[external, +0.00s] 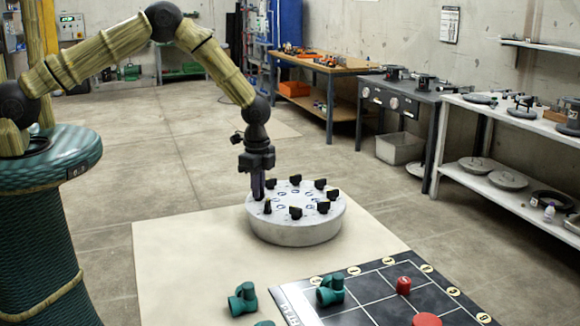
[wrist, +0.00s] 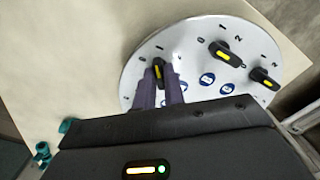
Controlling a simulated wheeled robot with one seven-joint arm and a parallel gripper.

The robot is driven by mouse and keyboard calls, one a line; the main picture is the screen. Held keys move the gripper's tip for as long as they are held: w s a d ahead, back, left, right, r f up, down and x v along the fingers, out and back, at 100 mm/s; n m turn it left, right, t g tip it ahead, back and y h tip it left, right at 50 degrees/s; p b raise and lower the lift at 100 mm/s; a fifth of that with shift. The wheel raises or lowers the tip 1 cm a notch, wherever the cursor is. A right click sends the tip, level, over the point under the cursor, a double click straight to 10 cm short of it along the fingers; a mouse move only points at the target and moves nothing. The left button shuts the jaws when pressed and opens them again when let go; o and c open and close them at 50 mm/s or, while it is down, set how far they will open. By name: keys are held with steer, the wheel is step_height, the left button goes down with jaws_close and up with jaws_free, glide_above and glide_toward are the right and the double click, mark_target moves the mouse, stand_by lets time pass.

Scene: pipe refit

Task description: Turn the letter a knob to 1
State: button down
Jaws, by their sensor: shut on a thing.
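A round pale grey knob panel (external: 295,228) lies flat on the cream mat, with several black knobs around its rim. It also shows in the wrist view (wrist: 190,45). My gripper (external: 257,194) points straight down at the panel's left edge. In the wrist view, its fingers (wrist: 160,88) are shut on a black knob with a yellow stripe (wrist: 158,69). The stripe points roughly up, near the middle mark of its dial; the marks are small. This knob's letter is hidden by my gripper, so I cannot tell which letter it is.
A second knob (wrist: 224,54) and a third knob (wrist: 263,78) sit to the right, beside blue round badges. Green pipe fittings (external: 243,299), a black grid board (external: 380,275) and a red piece (external: 403,285) lie in front. Workbenches stand at the back right.

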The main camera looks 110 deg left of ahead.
steer(key=shift+m, duration=0.8)
steer(key=shift+r, duration=0.1)
steer(key=c, duration=1.5)
jaws_free()
step_height(320, 180, up, 17)
steer(key=b, duration=0.3)
steer(key=shift+r, duration=0.2)
